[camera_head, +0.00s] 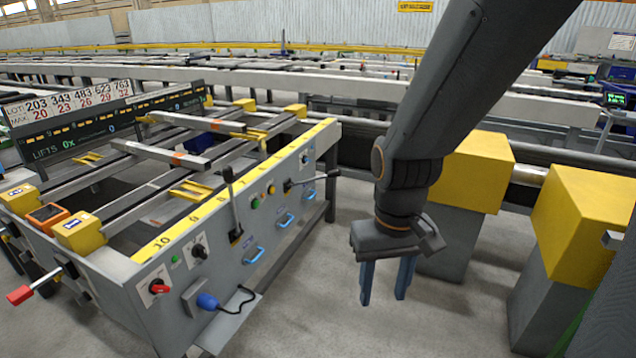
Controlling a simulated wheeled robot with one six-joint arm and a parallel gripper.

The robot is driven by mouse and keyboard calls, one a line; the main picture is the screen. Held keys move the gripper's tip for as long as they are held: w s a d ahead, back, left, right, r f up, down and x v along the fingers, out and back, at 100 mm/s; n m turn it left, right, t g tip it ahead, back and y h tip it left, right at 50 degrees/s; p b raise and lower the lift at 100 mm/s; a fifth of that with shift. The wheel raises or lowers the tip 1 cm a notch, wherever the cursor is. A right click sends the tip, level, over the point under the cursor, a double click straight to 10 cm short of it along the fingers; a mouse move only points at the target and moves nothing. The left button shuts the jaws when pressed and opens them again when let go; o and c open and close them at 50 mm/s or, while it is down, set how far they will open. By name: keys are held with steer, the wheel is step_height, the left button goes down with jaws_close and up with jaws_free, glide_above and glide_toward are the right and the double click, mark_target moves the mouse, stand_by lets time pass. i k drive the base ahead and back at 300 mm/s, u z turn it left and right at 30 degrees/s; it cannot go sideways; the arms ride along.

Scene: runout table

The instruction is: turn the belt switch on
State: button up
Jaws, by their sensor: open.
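My gripper (384,298) hangs over the floor right of the grey runout table (236,277), its two blue fingers pointing down and apart. Nothing is between them. It touches nothing that I can see. The table's side panel carries a red rotary knob (159,286) on a white plate at the near end and a black rotary knob (199,251) above right of it. A small black knob (305,158) sits toward the far end. The labels are too small to read, so I cannot tell which is the belt switch or its setting.
The panel also has a lever (234,208), a second lever (310,183), round buttons (255,203), blue handles (254,254) and a blue plug (208,301) with a black cable. Yellow-topped posts (478,165) stand at right. Open floor (310,290) lies between panel and gripper.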

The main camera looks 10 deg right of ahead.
mark_target(157, 285)
steer(key=u, duration=1.2)
steer(key=k, duration=0.35)
steer(key=u, duration=0.05)
